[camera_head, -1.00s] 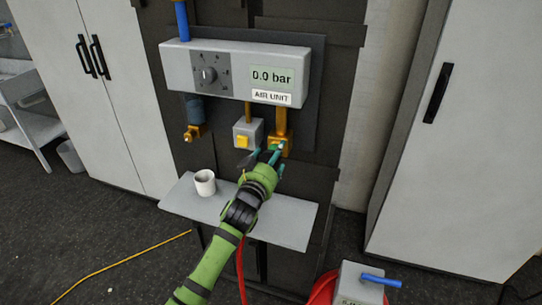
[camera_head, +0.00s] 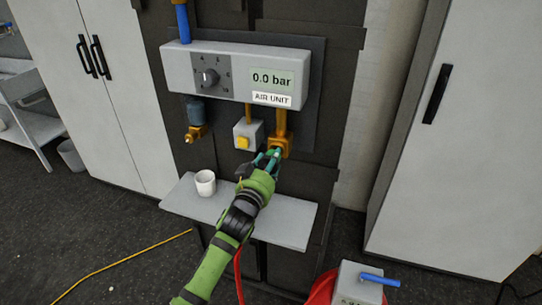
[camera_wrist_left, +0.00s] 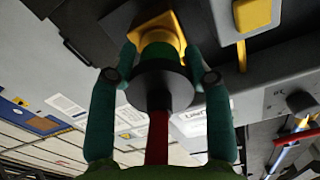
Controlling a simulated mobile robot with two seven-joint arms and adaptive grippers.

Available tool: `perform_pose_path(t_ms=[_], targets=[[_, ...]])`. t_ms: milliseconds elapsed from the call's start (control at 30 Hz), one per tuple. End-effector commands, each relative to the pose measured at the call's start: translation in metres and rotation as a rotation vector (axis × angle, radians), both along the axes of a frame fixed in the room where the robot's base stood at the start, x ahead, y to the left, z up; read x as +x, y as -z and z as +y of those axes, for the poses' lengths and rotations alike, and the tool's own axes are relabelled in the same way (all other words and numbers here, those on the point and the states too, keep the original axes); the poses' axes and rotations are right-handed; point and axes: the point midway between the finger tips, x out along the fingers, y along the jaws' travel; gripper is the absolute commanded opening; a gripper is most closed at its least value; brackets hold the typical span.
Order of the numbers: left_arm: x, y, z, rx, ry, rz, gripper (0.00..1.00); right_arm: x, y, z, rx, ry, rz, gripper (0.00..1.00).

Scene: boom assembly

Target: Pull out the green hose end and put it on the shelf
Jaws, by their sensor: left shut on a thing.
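My left gripper (camera_head: 270,158) is at the brass outlet (camera_head: 285,146) under the air unit. In the left wrist view its two teal fingers (camera_wrist_left: 160,72) are shut on the green hose end (camera_wrist_left: 160,52), one on each side of its black collar. The hose end still meets the yellow-brass outlet (camera_wrist_left: 152,28), and its red hose (camera_wrist_left: 157,140) runs back between the fingers. In the head view the hose end is mostly hidden by the gripper. The grey shelf (camera_head: 285,222) is below, partly behind my arm. My right gripper is out of view.
A white cup (camera_head: 205,183) stands on the shelf's left part; the right part is clear. A grey block with a yellow button (camera_head: 243,142) is left of the outlet. The air unit (camera_head: 235,75) reads 0.0 bar. A grey box with a blue handle (camera_head: 360,284) is at lower right.

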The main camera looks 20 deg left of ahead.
Motion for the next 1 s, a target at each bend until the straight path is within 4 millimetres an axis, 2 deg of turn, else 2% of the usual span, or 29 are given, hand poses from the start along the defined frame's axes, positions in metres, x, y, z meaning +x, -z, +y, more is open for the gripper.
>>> perform_pose_path(t_ms=[1000], targets=[[-0.039,-0.001,0.001,0.000,0.000,-0.002,0.00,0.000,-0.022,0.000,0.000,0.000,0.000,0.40]])
